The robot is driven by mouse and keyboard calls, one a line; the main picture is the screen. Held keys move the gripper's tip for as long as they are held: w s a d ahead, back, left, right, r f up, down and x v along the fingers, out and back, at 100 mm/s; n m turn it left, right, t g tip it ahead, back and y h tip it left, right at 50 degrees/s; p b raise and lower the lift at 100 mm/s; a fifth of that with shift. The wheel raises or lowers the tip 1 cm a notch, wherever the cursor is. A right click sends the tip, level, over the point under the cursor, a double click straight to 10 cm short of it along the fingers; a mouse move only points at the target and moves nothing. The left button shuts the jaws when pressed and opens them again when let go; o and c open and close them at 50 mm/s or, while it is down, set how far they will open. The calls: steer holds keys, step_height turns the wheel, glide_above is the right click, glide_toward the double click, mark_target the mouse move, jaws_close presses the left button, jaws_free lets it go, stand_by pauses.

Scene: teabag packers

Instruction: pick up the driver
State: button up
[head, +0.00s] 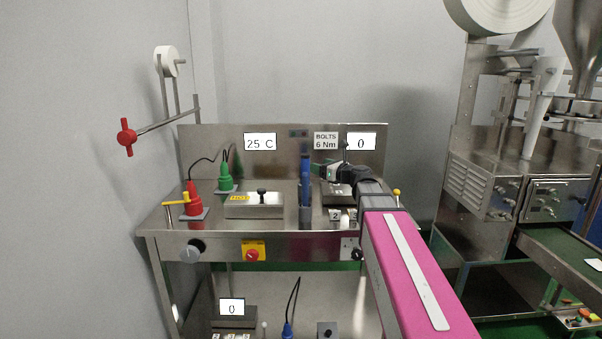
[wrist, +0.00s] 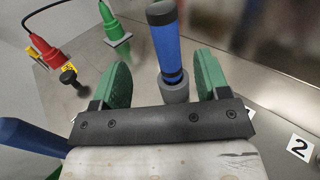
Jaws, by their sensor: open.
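The driver (head: 305,180) is a blue and dark upright tool standing on the steel bench, right of centre in the head view. In the wrist view the driver (wrist: 165,42) has a blue body with a dark top, and its lower end sits in a grey round holder (wrist: 174,88). My gripper (wrist: 162,76) is open. Its two green finger pads lie one on each side of the driver, with visible gaps. In the head view my gripper (head: 326,170) is just right of the driver, partly hidden by my pink arm.
A red plug (head: 194,200) and a green plug (head: 225,178) with cables stand left on the bench. A metal box with a black knob (head: 255,205) sits between them and the driver. Numbered plates (head: 336,214) lie to the right. A steel back panel (head: 220,140) rises behind.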

mark_target(305, 161)
steer(key=x, duration=0.4)
steer(key=shift+w, duration=0.15)
steer(key=x, duration=0.5)
steer(key=shift+w+d+f, duration=0.15)
steer(key=shift+f, duration=0.1)
steer(key=c, duration=1.1)
